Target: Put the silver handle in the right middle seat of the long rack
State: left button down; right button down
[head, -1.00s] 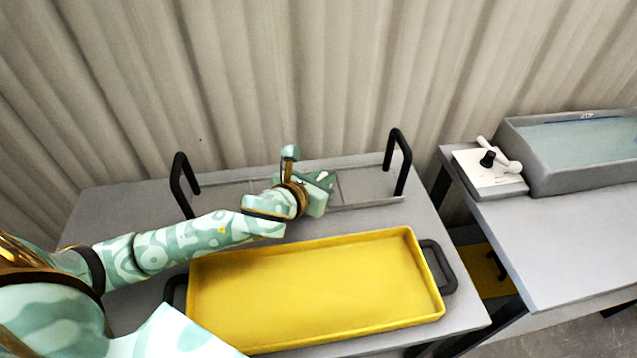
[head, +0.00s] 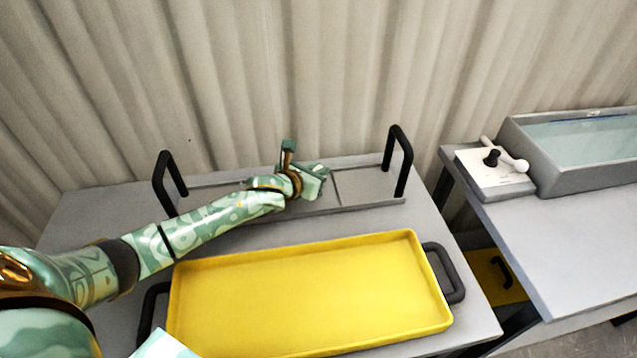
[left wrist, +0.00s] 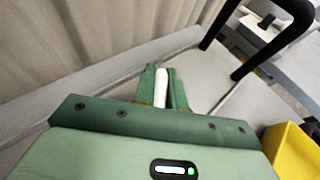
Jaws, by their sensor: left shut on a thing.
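The long rack (head: 372,205) is a low grey frame with tall black end handles and thin dividers, at the back of the grey table. My left gripper (head: 318,172) is over its middle part, close to a divider. In the left wrist view, my left gripper (left wrist: 163,90) is shut on a pale, rounded piece, the silver handle (left wrist: 161,88), which stands between the green fingers. The handle's lower part is hidden, and I cannot tell whether it touches the rack. The gripper and wrist cover part of the rack's middle. My right gripper is not in view.
An empty yellow tray (head: 310,341) with black handles lies in front of the rack. On the right table, a white box (head: 487,178) with a black knob and white lever sits beside a grey water tank (head: 560,182). A pleated curtain (head: 320,70) hangs behind.

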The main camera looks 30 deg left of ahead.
pick_arm(q)
jog(key=shift+w+a+f+b, duration=0.15)
jog(key=shift+f+b, duration=0.35)
jog(key=shift+f, duration=0.5)
jog(key=shift+w+f+b, duration=0.2)
jog(key=shift+f+b, duration=0.3)
jog(key=shift+f, duration=0.45)
jog(key=shift+f, duration=0.15)
jog(key=c, duration=1.5)
grip_release()
jog(key=shift+o, duration=0.2)
jog(key=shift+r, duration=0.2)
jog(key=p+v, duration=0.4)
jog(key=v, duration=0.7)
jog(key=shift+s, duration=0.1)
jog(key=shift+s+a+r, duration=0.1)
jog(key=shift+s, duration=0.35)
